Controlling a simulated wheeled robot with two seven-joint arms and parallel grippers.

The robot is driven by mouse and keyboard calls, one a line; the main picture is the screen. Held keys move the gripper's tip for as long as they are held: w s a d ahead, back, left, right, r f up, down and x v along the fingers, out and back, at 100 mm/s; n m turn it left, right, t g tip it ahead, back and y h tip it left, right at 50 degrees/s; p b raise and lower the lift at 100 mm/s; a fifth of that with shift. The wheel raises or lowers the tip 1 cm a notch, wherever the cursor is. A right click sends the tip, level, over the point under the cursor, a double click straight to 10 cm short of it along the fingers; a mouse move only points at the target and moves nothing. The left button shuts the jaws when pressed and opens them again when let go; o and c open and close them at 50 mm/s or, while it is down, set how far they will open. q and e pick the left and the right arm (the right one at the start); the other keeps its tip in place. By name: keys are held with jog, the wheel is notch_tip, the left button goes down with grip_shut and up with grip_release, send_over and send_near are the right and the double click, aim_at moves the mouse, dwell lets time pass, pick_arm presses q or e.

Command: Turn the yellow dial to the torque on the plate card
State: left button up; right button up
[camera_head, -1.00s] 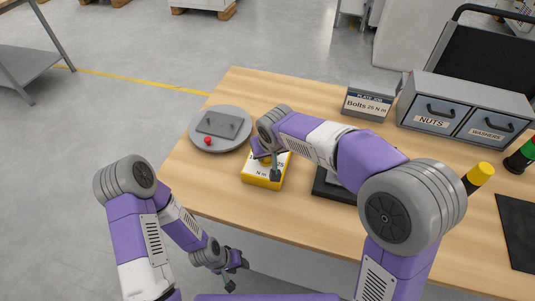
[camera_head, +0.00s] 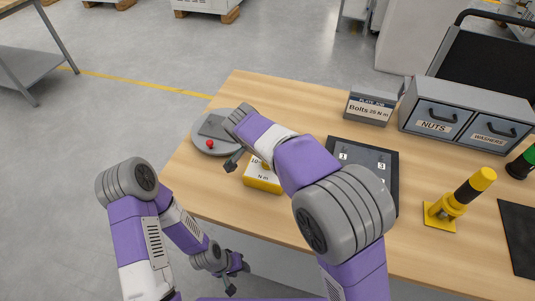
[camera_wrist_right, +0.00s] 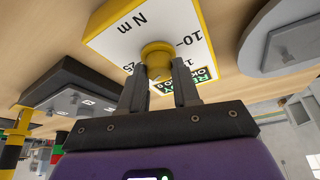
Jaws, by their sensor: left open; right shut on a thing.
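The yellow dial (camera_wrist_right: 157,58) stands on a white-topped yellow box (camera_wrist_right: 118,32) marked 10, 25 and N m. In the right wrist view my right gripper (camera_wrist_right: 158,82) is shut on the dial, one finger on each side. The dial's exact setting is not clear. In the head view the box (camera_head: 262,184) is partly hidden by my right arm. The plate card (camera_head: 370,107) at the back appears to read "Bolts 25 N m". My left gripper (camera_head: 238,277) is open and empty, low in front of the table.
A dark plate with numbers (camera_head: 382,160) lies right of the box. A round grey disc (camera_head: 207,146) with a red knob is at left. A yellow-and-black tool (camera_head: 467,192) stands at right. Nuts and washers drawers (camera_head: 465,110) are at the back right.

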jog(key=m+g+h+p, duration=0.1)
jog(key=m+p, duration=0.1)
jog(key=m, duration=0.2)
jog(key=shift+a+m+p, duration=0.1)
jog(key=shift+m+p, duration=0.25)
jog(key=shift+m, duration=0.05)
jog(key=shift+g, duration=0.3)
jog(key=o, duration=1)
jog(key=shift+o, duration=0.2)
jog(key=shift+w, duration=0.1)
jog(key=p+v, duration=0.1)
jog(key=v, duration=0.6)
jog(key=shift+a+r+p, duration=0.15)
jog(key=shift+r+p, duration=0.1)
jog(key=shift+p, duration=0.15)
